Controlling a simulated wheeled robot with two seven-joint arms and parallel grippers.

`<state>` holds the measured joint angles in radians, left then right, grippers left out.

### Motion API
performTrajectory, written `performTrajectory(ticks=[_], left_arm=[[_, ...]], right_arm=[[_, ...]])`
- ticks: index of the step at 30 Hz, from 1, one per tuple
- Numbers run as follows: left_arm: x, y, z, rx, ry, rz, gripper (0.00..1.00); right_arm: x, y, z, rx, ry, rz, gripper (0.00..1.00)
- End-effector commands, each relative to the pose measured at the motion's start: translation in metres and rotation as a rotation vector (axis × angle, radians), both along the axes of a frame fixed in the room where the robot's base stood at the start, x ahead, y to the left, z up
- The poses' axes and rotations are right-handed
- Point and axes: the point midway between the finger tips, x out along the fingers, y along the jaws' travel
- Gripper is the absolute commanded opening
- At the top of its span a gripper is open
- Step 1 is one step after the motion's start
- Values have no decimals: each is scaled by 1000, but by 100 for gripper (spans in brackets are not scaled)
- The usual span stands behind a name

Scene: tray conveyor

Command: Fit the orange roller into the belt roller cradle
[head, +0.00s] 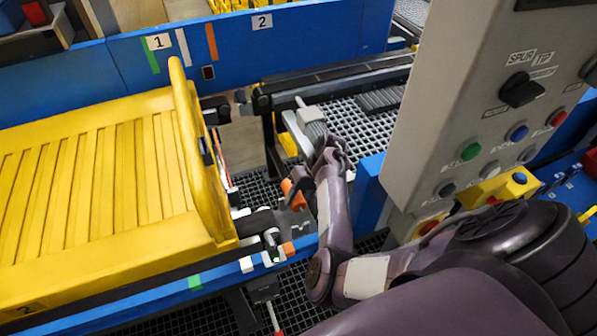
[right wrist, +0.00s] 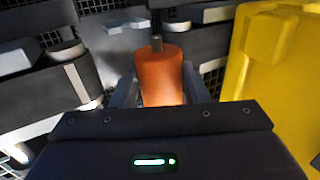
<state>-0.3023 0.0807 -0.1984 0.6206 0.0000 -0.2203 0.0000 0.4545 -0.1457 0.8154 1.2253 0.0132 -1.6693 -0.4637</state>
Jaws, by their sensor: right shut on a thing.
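The orange roller (right wrist: 160,78) is between the two fingers of my right gripper (right wrist: 158,92) in the right wrist view, with a dark shaft end sticking out at its far end. In the head view my right gripper (head: 296,188) is shut on the roller (head: 298,201), above the gap between the two conveyor sections; a finger covers part of the roller. Dark grey bracket parts (head: 265,222) at the end of the near conveyor lie just below and left of it. I cannot tell for sure which part is the cradle. My left gripper is not in view.
A large yellow slatted tray (head: 215,190) stands close on the left; its edge also shows in the right wrist view (right wrist: 250,75). A grey control box (head: 440,110) with knobs and buttons stands at the right. A small orange block (head: 289,249) sits on the blue rail.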

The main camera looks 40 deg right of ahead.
Motion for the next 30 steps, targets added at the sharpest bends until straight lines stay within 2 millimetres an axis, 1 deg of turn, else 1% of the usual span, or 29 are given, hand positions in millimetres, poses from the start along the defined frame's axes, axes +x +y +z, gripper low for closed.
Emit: performTrajectory(ticks=[1,9,15,19,30], left_arm=[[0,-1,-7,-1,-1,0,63],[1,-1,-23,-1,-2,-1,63],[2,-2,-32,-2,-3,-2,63],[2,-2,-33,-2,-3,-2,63],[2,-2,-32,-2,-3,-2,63]], right_arm=[[0,0,-8,0,0,1,2],[0,0,-35,-1,-2,1,2],[1,-1,-49,-2,-2,1,2],[1,-1,-51,-2,-2,1,2],[0,0,-51,-1,-2,0,2]])
